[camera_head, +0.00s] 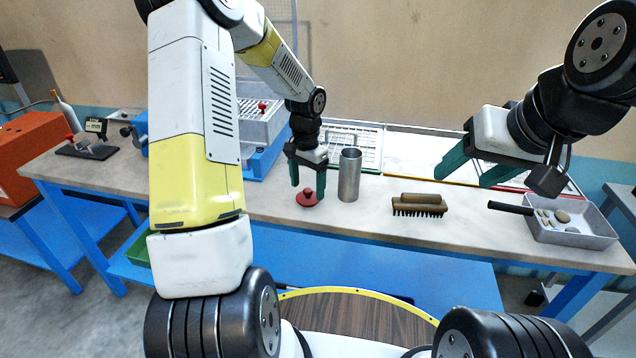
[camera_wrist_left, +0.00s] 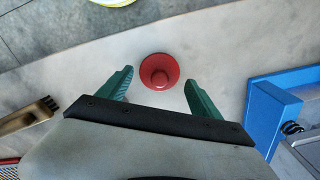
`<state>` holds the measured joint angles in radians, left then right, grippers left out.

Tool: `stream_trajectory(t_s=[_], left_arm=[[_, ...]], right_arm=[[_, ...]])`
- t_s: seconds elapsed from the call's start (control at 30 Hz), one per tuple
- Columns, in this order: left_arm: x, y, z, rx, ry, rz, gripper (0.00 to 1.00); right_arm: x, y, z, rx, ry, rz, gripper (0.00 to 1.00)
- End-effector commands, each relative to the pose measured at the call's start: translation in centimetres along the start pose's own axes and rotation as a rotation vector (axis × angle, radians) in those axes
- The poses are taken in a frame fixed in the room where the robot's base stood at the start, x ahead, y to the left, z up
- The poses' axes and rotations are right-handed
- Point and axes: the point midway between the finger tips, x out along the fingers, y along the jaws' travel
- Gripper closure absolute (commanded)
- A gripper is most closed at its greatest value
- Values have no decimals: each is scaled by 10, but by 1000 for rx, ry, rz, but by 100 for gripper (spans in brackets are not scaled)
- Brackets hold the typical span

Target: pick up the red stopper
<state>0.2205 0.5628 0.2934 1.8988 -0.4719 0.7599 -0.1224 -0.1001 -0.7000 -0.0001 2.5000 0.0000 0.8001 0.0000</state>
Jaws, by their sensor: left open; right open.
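The red stopper (camera_head: 307,198) lies on the bench top in the head view, a round disc with a knob on top. My right gripper (camera_head: 462,178) is open and empty, held above the right part of the bench, away from the stopper.
A metal cylinder (camera_head: 349,175) stands just right of the stopper. A brush (camera_head: 419,205) lies further right, and a grey tray of stones (camera_head: 572,236) sits at the right end. A blue frame (camera_wrist_left: 277,105) is close by in the left wrist view. The bench's front edge is near the stopper.

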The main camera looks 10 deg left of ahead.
Motion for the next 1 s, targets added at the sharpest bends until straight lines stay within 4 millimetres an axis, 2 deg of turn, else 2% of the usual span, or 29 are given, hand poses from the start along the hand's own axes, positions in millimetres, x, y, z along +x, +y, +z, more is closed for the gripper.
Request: stream_trajectory(t_s=[0.1,0.2,0.47,0.7,0.73,1.0], left_arm=[[19,1,1,1,-3,2,26],[28,1,0,-1,-2,2,26],[30,0,0,-1,0,1,26],[30,0,0,-1,0,1,73],[30,0,0,-1,0,1,77],[28,0,0,-1,0,0,77]], right_arm=[[0,0,0,0,0,0,40],[0,0,0,0,0,0,40],[0,0,0,0,0,0,40],[0,0,0,0,0,0,40],[0,0,0,0,0,0,40],[0,0,0,0,0,0,40]])
